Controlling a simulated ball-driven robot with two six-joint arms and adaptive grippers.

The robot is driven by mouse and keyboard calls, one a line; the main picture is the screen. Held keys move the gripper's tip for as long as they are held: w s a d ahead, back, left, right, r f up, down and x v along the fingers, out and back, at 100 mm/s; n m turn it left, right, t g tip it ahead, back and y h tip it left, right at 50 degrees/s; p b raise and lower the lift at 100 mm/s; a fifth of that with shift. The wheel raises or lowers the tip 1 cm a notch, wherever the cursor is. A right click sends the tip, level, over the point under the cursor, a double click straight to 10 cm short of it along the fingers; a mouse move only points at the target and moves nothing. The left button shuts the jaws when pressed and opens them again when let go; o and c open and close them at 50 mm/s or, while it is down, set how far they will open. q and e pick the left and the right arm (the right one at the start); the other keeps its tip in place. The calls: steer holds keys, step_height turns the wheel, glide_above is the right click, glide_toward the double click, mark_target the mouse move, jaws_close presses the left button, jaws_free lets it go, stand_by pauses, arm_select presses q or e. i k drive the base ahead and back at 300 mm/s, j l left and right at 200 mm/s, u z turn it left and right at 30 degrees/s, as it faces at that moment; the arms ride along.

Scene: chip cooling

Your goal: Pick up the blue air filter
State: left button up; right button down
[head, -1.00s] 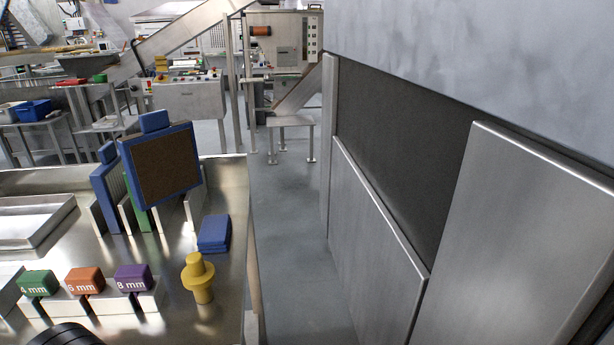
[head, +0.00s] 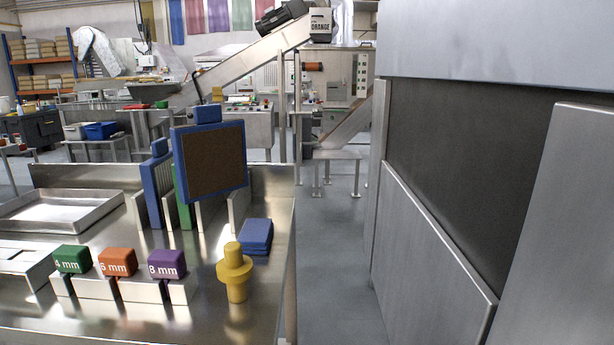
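A blue-framed air filter with a brown mesh face and a blue block handle on top (head: 213,160) stands upright in a metal rack on the steel table. A second blue-framed panel (head: 155,190) stands to its left, seen mostly edge-on. A green panel (head: 183,204) stands between them, partly hidden behind the front filter. Neither of my grippers is in view, and nothing is seen touching the filters.
The steel table (head: 205,318) also holds a yellow knob-shaped piece (head: 235,270), a flat blue block (head: 256,235), green (head: 72,260), orange (head: 117,262) and purple (head: 166,263) blocks, and a shallow tray (head: 70,212). A large metal cabinet (head: 430,240) stands right, across a clear floor aisle (head: 335,260).

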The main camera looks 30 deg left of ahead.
mark_target(210, 155)
steer(key=u, duration=1.35)
steer(key=i+j, duration=0.1)
steer(key=j, duration=0.3)
steer(key=i+j+z, duration=0.1)
steer(key=j, duration=0.25)
steer(key=i+j, duration=0.1)
steer(key=j, duration=0.3)
